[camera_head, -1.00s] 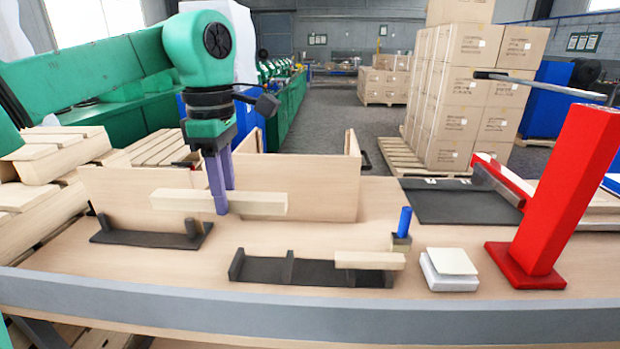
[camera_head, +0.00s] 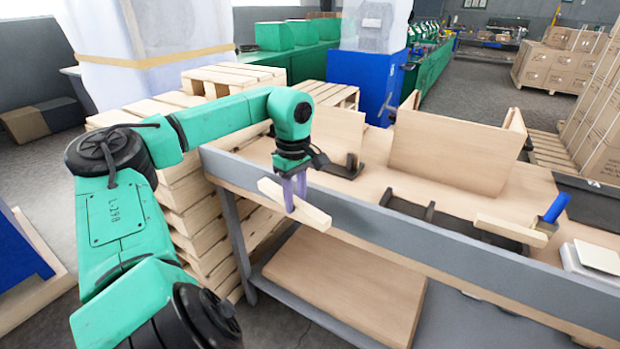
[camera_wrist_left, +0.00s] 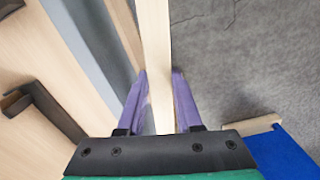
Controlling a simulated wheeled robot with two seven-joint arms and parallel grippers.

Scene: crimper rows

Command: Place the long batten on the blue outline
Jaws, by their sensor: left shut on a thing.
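The long batten (camera_head: 315,219), a pale wooden bar, is held by my left gripper (camera_head: 293,204) near its middle. It is tilted in the head view, and shows in front of the table's grey front edge. In the left wrist view, the batten (camera_wrist_left: 154,45) runs between the two purple fingers (camera_wrist_left: 161,105), with the grey floor to its right. A shorter pale batten (camera_head: 503,229) lies on a dark rack (camera_head: 420,212) on the table. I see no blue outline in these frames. My right gripper is not in view.
The table (camera_head: 380,185) has a raised grey front rail (camera_head: 440,243) and a lower wooden shelf (camera_head: 345,285). Upright wooden panels (camera_head: 450,150) stand at its back. A blue-handled tool (camera_head: 555,208) and a white box (camera_head: 598,258) are at right. Stacked pallets (camera_head: 190,190) stand left of the table.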

